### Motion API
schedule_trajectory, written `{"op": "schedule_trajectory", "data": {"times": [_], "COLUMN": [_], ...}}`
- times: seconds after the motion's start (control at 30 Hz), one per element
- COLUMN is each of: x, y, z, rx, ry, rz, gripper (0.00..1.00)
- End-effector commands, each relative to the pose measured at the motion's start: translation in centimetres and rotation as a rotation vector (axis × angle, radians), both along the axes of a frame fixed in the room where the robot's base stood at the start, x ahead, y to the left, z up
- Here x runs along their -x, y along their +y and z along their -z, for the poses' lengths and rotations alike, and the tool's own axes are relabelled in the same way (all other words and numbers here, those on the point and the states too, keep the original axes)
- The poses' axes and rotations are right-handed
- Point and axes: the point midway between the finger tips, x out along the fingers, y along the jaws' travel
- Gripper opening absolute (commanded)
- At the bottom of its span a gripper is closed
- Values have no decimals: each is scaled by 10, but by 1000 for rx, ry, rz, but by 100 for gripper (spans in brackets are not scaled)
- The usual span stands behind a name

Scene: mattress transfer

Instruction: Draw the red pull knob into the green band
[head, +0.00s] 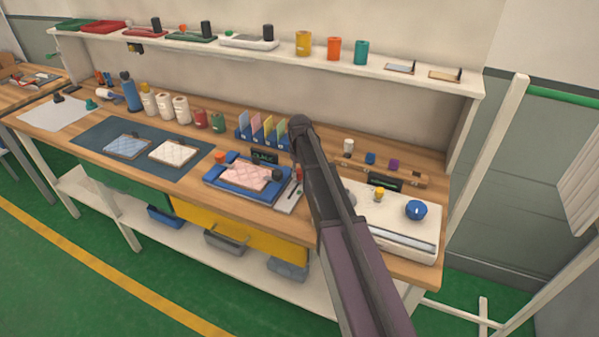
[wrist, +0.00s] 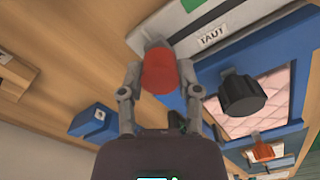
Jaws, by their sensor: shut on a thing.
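The red pull knob (wrist: 160,75) is between the two fingers of my gripper (wrist: 160,82), which is shut on it in the wrist view. The knob also shows in the head view (head: 298,173) as a small red patch beside my arm. Beside it lies a pale grey plate (wrist: 145,35) with a white label reading TAUT. A small green patch (wrist: 192,4) shows at the top edge of the wrist view, cut off by the frame; it may be the green band. My arm hides most of the gripper in the head view.
A blue frame (head: 217,186) holds a pink quilted pad (head: 242,176). A black knob (wrist: 241,95) and an orange knob (wrist: 262,152) stand on it. A blue block (wrist: 93,120) is near the gripper. A white unit with a blue knob (head: 416,210) stands at right.

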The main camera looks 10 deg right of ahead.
Motion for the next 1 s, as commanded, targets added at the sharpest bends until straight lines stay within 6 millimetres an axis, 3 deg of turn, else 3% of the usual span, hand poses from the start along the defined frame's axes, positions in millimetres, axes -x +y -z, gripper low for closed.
{"op": "schedule_trajectory", "data": {"times": [0.4,0.73,0.77,0.8,0.87,1.0], "x": [42,43,43,43,43,42], "y": [28,30,30,30,30,30], "z": [0,0,0,0,0,0], "rx": [0,0,0,0,0,0], "ry": [0,1,1,1,1,0], "rz": [-2,0,0,0,0,0], "gripper": [0,0,53,65,79,79]}}
